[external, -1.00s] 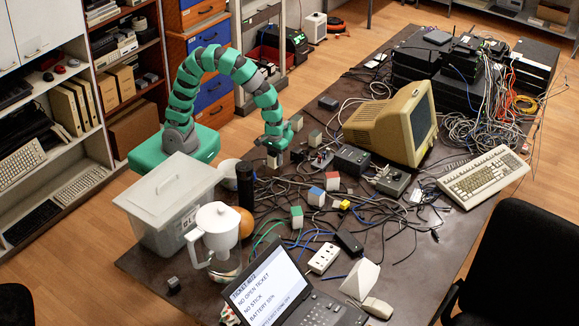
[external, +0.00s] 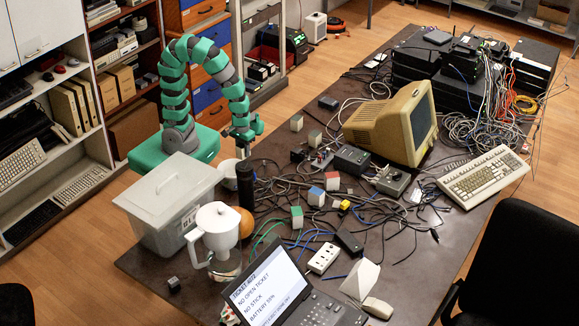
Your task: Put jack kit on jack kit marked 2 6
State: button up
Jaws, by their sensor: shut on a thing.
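My gripper (external: 242,149) is above the far left edge of the table, behind the black cylinder. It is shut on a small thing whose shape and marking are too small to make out. Several small block-like pieces are on the table and may be the jack kits: a blue one (external: 316,197), a red one (external: 332,182), a green one (external: 297,217) and pale ones (external: 296,123) at the back. A small grey cube (external: 173,284) sits alone at the front left. No marking 2 6 is readable. My gripper is apart from these blocks.
A black cylinder (external: 245,187), a white bowl (external: 229,174), an orange ball (external: 245,221), a white jug (external: 217,232) and a lidded bin (external: 165,232) crowd the left side. Tangled cables cover the middle. A beige monitor (external: 385,122) stands behind. The front left corner is mostly clear.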

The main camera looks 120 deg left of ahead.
jog(key=w+a+r, duration=0.3)
jog(key=w+a, duration=0.2)
jog(key=a, duration=0.4)
jog(key=r+n, duration=0.1)
jog(key=r, duration=0.1)
send_over(315, 133)
jog(key=shift+s+d+f, duration=0.1)
jog(key=shift+s+d, duration=0.3)
jog(key=shift+s, duration=0.05)
jog(key=shift+w+a, duration=0.35)
jog(key=shift+w, duration=0.1)
jog(key=shift+w+a+f, duration=0.1)
jog(key=shift+f+b, duration=0.55)
jog(key=shift+f, duration=1.1)
jog(key=shift+f, duration=0.1)
jog(key=o, duration=1)
